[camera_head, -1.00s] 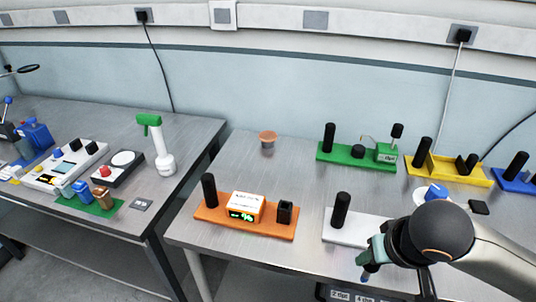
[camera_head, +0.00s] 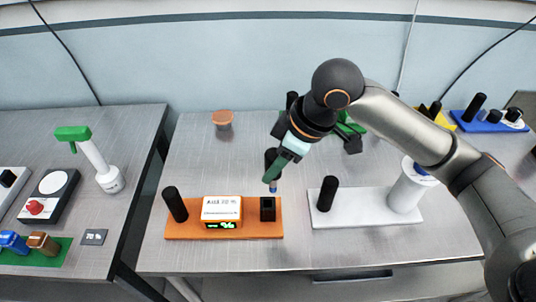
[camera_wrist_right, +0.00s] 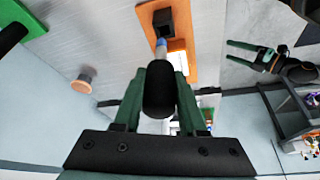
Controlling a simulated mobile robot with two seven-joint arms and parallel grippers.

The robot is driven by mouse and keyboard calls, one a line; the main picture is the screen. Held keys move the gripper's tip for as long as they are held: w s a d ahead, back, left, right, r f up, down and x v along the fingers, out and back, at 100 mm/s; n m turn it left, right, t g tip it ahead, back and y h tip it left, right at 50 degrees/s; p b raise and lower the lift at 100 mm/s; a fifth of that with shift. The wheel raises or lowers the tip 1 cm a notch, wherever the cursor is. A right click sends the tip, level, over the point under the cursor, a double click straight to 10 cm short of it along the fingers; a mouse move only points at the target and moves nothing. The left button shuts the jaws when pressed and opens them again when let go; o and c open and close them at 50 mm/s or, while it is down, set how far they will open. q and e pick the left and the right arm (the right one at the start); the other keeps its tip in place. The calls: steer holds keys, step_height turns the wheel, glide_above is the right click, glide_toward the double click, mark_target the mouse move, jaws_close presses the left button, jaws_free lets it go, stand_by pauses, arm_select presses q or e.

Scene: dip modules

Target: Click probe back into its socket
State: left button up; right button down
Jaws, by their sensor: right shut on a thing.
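The probe (camera_head: 271,158) has a black handle and a pale shaft with a blue tip. My right gripper (camera_head: 272,176) is shut on the probe and holds it tip down, just above the socket. The black square socket (camera_head: 267,209) stands at the right end of the orange module (camera_head: 252,230). In the right wrist view the probe handle (camera_wrist_right: 160,90) sits between my right fingers (camera_wrist_right: 160,98), with its tip towards the socket (camera_wrist_right: 166,22); contact cannot be told. My left gripper (camera_wrist_right: 250,57) shows only in the right wrist view, open and empty.
The orange module also bears a white box (camera_head: 221,209) with a green-lit display and a black post (camera_head: 174,204). A white module (camera_head: 360,216) stands to its right. A small brown cup (camera_head: 222,118) stands behind. Green, yellow and blue modules line the back right, partly behind my arm.

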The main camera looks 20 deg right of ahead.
steer(key=shift+a+r+n+g, duration=0.3)
steer(key=shift+a+r+n, duration=0.2)
steer(key=shift+n, duration=0.4)
steer(key=shift+w+f+b, duration=0.1)
steer(key=shift+f+b, duration=0.35)
steer(key=shift+f, duration=0.6)
step_height(320, 180, down, 3)
steer(key=b, duration=0.3)
steer(key=shift+r, duration=0.2)
arm_select(q)
steer(key=f, duration=0.4)
steer(key=shift+s, duration=0.2)
steer(key=shift+r+p, duration=0.55)
steer(key=shift+r, duration=0.1)
arm_select(e)
steer(key=shift+r, duration=0.1)
arm_select(q)
steer(key=shift+r+p, duration=0.5)
arm_select(e)
steer(key=shift+f, duration=0.2)
arm_select(q)
steer(key=shift+r+p, duration=0.3)
arm_select(e)
steer(key=shift+f, duration=0.35)
arm_select(q)
steer(key=shift+r, duration=0.2)
arm_select(e)
steer(key=shift+f, duration=0.6)
